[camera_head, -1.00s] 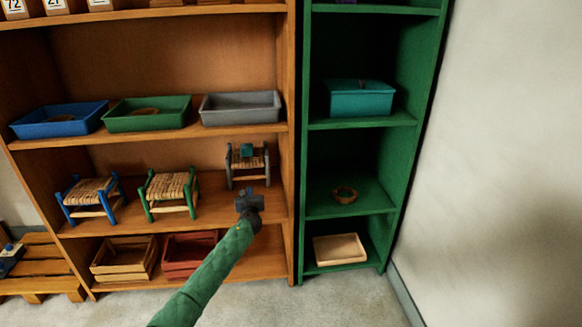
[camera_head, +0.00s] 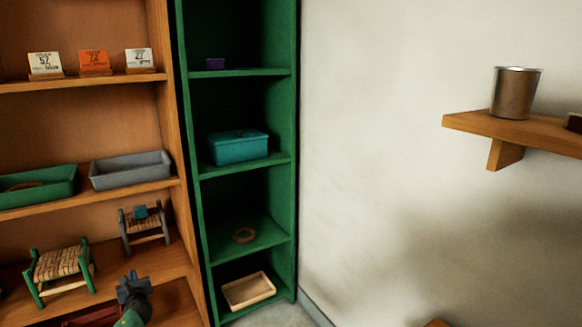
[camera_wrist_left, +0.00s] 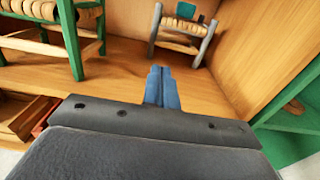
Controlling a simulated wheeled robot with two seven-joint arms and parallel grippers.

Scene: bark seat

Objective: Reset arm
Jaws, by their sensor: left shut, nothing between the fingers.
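My left gripper (camera_head: 132,287) is at the bottom left of the head view, in front of the wooden shelf unit. In the left wrist view its blue fingers (camera_wrist_left: 161,88) are together with nothing between them. Beyond the fingertips stands the small grey stool (camera_head: 145,226), with a teal block (camera_head: 141,212) on its seat; the stool also shows in the left wrist view (camera_wrist_left: 180,38). The green stool (camera_head: 59,266) stands to its left on the same shelf. The gripper appears apart from both stools. My right gripper is not in view.
Green (camera_head: 38,185) and grey (camera_head: 130,169) trays sit above the stools. A wall shelf (camera_head: 520,131) at right carries a metal cup (camera_head: 515,92).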

